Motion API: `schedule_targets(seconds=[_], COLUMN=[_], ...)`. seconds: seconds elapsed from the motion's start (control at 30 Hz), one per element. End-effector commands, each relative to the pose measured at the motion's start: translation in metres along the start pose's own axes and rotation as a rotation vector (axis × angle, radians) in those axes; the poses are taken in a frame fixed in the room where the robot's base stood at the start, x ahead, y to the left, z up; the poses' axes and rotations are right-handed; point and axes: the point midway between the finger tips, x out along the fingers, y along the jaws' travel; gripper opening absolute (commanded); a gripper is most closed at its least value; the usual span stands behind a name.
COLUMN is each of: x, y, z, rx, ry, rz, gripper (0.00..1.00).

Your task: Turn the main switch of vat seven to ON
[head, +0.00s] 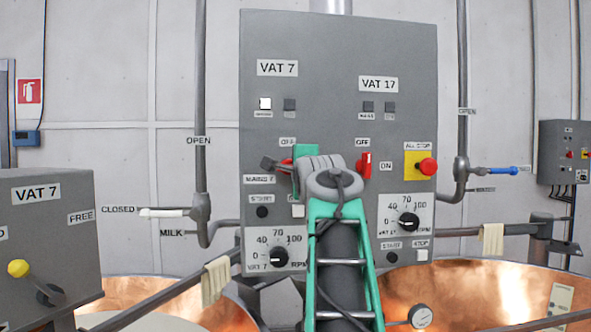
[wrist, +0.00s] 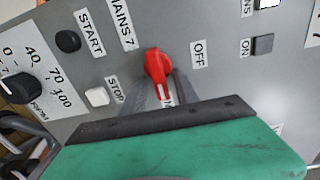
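The red main switch of vat seven (wrist: 156,66) sits beside the MAINS 7 label in the wrist view. Its white mark points down the picture, toward a partly hidden label ending in N; the OFF label (wrist: 198,54) is off to its side. My gripper (wrist: 161,84) has its two dark fingers close on either side of the switch's handle and looks shut on it. In the head view my gripper (head: 279,165) is at the panel under the VAT 7 sign, and only a bit of red shows beside it.
The grey panel (head: 340,45) also carries the red VAT 17 switch (head: 366,166), a red ALL STOP button (head: 428,166) and speed dials. START (wrist: 67,41) and STOP (wrist: 97,97) buttons lie near the switch. Pipes with valve handles flank the panel, and copper vats (head: 480,290) stand below.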

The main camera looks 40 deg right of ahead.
Motion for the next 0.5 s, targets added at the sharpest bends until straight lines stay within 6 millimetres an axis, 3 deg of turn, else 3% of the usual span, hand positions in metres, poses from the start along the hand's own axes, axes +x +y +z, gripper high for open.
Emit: schedule_targets(seconds=[0.23, 0.5], x=[-0.009, -0.062], y=[0.000, 0.003], z=[0.000, 0.000], rx=[0.000, -0.001], ry=[0.001, 0.001], rz=[-0.004, -0.003], gripper=[0.36, 0.36])
